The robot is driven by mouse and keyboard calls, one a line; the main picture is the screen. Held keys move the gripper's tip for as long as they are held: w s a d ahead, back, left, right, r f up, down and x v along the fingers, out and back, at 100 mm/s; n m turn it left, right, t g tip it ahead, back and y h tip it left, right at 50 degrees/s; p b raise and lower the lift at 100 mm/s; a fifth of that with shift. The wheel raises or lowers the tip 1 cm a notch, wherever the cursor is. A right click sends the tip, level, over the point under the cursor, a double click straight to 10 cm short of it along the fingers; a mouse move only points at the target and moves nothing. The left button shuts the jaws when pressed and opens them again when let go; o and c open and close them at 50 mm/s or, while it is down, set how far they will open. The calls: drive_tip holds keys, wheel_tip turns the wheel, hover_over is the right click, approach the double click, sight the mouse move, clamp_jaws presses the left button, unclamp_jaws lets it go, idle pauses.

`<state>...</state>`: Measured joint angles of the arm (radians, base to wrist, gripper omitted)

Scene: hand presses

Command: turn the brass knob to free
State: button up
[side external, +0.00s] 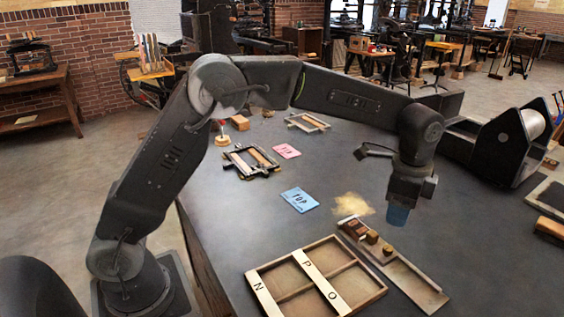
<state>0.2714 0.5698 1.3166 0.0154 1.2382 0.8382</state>
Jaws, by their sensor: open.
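My gripper (398,214) points down at the right of the dark table, above the far side of a long narrow wooden tray (425,288). A blue part shows at its lower end; its two fingers cannot be told apart from this angle. Small brown blocks sit at the tray's far end, with a small brass-coloured piece (388,249) nearest its middle. I cannot tell for sure whether this piece is the brass knob, nor which way it is turned. The gripper appears apart from the tray and its pieces.
A wooden case (375,293) lettered N, P and O lies left of the narrow tray. A blue card (299,200), a pink card (286,151) and a metal-and-wood frame (238,166) lie farther left. A black machine with a white roller (533,120) stands at right.

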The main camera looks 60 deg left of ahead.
drive_tip(key=s+a+r+n+t, duration=0.1)
drive_tip(key=s+a+r+n, duration=0.2)
drive_tip(key=s+a+r, duration=0.45)
drive_tip(key=s+a+r+n+t, duration=0.1)
drive_tip(key=s+a+n, duration=0.1)
drive_tip(key=s, duration=0.4)
drive_tip(key=s+a+r+n+t, duration=0.1)
drive_tip(key=s+n+t, duration=0.1)
drive_tip(key=s+n, duration=0.2)
drive_tip(key=shift+s+a+r, duration=0.35)
drive_tip(key=shift+s+r, duration=0.05)
drive_tip(key=shift+s, duration=0.85)
drive_tip(key=s+a+f+n+t, duration=0.1)
drive_tip(key=s+a+f+n, duration=0.1)
drive_tip(key=s, duration=0.5)
wheel_tip(320, 180, down, 2)
drive_tip(key=shift+s+n, duration=0.4)
drive_tip(key=shift+n, duration=0.5)
